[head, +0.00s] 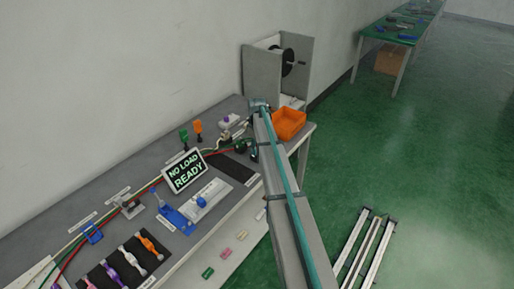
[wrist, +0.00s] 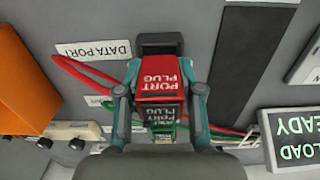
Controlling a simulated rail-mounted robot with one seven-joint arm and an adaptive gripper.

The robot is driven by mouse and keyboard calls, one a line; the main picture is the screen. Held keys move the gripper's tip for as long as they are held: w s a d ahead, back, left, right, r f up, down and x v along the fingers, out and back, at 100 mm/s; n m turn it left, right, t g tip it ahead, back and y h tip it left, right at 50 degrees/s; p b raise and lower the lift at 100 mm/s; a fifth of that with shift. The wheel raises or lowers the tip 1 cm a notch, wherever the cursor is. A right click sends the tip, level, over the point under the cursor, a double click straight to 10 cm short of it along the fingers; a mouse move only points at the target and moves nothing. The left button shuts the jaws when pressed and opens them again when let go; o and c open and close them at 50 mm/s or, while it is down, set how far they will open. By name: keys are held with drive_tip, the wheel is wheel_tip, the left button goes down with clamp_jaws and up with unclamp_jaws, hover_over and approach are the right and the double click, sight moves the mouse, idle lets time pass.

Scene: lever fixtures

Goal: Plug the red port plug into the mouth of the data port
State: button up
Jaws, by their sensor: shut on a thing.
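The red port plug (wrist: 161,82), with white PORT PLUG lettering, is held between the two fingers of my gripper (wrist: 160,90) in the wrist view. A darker face of it with the same words shows nearer the camera. A dark block (wrist: 160,43) lies just beyond the plug, to the right of the DATA PORT label (wrist: 93,50); it appears to be the data port. Its mouth is hidden, and I cannot tell whether the plug touches it. In the head view my arm hides most of this area, and the plug cannot be made out.
An orange bin (head: 289,123) stands at the bench's right end, also at left in the wrist view (wrist: 22,85). A NO LOAD READY sign (head: 184,171) stands to the left. Red and green cables run along the bench. A black mat (wrist: 245,65) lies right of the gripper.

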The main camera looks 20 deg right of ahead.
drive_tip(key=shift+f+b, duration=0.3)
drive_tip(key=shift+f, duration=0.5)
drive_tip(key=o, duration=1.2)
drive_tip(key=shift+r, duration=0.1)
wheel_tip(320, 180, up, 12)
